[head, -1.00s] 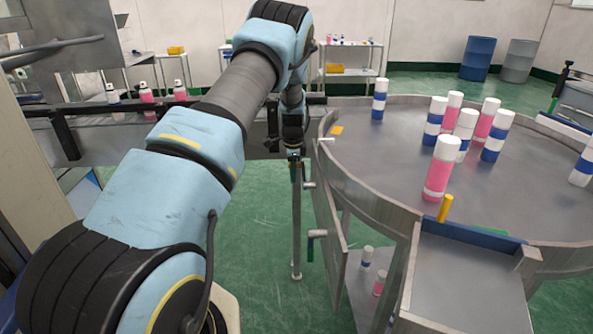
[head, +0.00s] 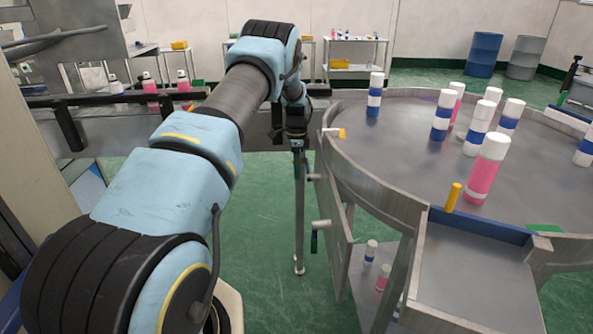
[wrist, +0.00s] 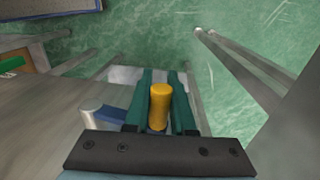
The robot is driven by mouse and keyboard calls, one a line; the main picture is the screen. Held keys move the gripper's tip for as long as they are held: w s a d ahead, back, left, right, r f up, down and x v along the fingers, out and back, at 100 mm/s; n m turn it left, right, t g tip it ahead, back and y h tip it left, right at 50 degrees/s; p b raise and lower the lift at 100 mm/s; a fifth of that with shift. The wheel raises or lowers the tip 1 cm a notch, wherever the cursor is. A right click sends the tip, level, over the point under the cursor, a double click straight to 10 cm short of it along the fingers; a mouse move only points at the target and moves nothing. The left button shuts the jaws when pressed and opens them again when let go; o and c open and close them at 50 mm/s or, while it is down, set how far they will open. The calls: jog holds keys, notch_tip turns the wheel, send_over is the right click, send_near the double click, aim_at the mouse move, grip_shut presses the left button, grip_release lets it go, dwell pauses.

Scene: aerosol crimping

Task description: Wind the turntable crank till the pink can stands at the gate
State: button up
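A pink can with a white cap (head: 487,170) stands upright on the grey turntable (head: 400,150) in the head view, near the front rim. It is behind the blue bar (head: 490,222) at the top of the chute, right of the yellow post (head: 453,197). In the wrist view, my gripper (wrist: 160,78) has its teal fingers closed on either side of a yellow crank handle (wrist: 159,105). A blue crank arm (wrist: 114,114) runs left from it to a silver hub. In the head view my gripper (head: 297,170) is small beside the turntable, and its grip is hidden.
Several blue-banded cans (head: 442,115) and another pink can stand farther back on the turntable. A crank with a green handle (head: 314,241) sticks out below the rim. The empty chute (head: 470,275) slopes to the front. A conveyor with cans (head: 150,90) is at left.

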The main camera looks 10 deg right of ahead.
jog(key=o, duration=0.5)
jog(key=shift+d, duration=0.1)
jog(key=shift+c, duration=0.2)
jog(key=r+b, duration=0.1)
jog(key=r, duration=0.2)
jog(key=r+b, duration=0.1)
jog(key=r, duration=0.3)
jog(key=w+r+b, duration=0.1)
jog(key=r, duration=0.2)
jog(key=shift+r, duration=0.4)
jog(key=shift+s, duration=0.1)
jog(key=s+a+r+n, duration=0.4)
jog(key=s+a+n, duration=0.1)
jog(key=a, duration=0.3)
jog(key=s+a+n+t, duration=0.1)
jog(key=s+a+n, duration=0.3)
jog(key=s, duration=0.5)
jog(key=s+a+r+n, duration=0.1)
jog(key=s+a+n, duration=0.3)
jog(key=s, duration=0.5)
jog(key=s+a+n+t, duration=0.1)
jog(key=s+a+n, duration=0.4)
jog(key=s, duration=0.4)
jog(key=shift+s+a+r+t, duration=0.2)
jog(key=shift+a+t, duration=0.1)
jog(key=shift+a, duration=0.55)
